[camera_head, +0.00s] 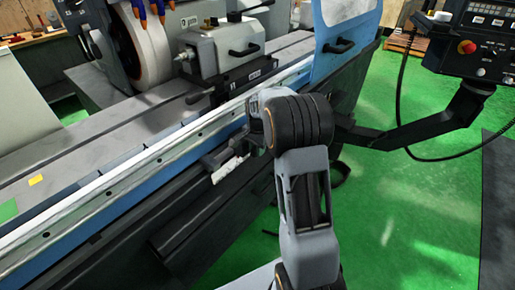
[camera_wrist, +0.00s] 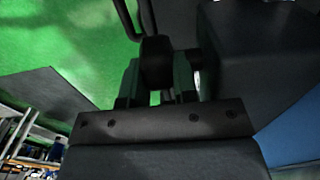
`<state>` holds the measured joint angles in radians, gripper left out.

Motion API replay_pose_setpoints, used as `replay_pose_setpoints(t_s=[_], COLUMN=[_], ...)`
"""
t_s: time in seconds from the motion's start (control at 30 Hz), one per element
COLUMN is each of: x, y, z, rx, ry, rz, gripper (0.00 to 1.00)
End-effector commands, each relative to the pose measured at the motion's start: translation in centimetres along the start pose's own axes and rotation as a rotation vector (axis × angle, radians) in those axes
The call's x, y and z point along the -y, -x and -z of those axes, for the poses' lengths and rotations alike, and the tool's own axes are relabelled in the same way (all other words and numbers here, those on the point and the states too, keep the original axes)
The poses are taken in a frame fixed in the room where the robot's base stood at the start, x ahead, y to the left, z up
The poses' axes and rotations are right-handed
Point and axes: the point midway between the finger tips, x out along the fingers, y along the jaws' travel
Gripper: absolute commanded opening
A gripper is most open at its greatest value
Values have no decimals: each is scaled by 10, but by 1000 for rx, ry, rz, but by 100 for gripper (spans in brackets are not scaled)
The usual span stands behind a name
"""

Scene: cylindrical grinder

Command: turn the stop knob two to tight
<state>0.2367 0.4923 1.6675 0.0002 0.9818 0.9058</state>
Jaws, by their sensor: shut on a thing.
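In the head view my gripper (camera_head: 218,158) is at the front edge of the grinder's blue-sided table, below the white rail. In the wrist view my gripper (camera_wrist: 158,88) has its two dark fingers on either side of a dark knob-like piece (camera_wrist: 156,58), and it is shut on it. I take this piece to be the stop knob; its markings do not show. In the head view my gripper and wrist cover the knob. I cannot tell how far it is turned.
The grinder table (camera_head: 285,75) runs diagonally, with a workhead (camera_head: 225,50) and a grinding wheel (camera_head: 140,45) behind it. A blue guard door (camera_head: 345,30) stands at the back right. A control panel (camera_head: 478,45) hangs at the upper right.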

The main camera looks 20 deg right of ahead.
Motion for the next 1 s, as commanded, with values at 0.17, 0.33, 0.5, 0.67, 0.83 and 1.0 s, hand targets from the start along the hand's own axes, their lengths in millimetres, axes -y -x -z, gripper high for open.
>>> replay_pose_setpoints(t_s=[0.17,0.33,0.5,0.67,0.83,1.0], x=[-1,0,0,0,0,0], y=[3,1,-1,-1,-1,1], z=[2,2,2,2,2,2], rx=[42,126,133,132,132,131], ry=[-4,-2,0,0,0,0], rz=[-4,-2,0,0,0,1], gripper=[3,3,3,30,37,37])
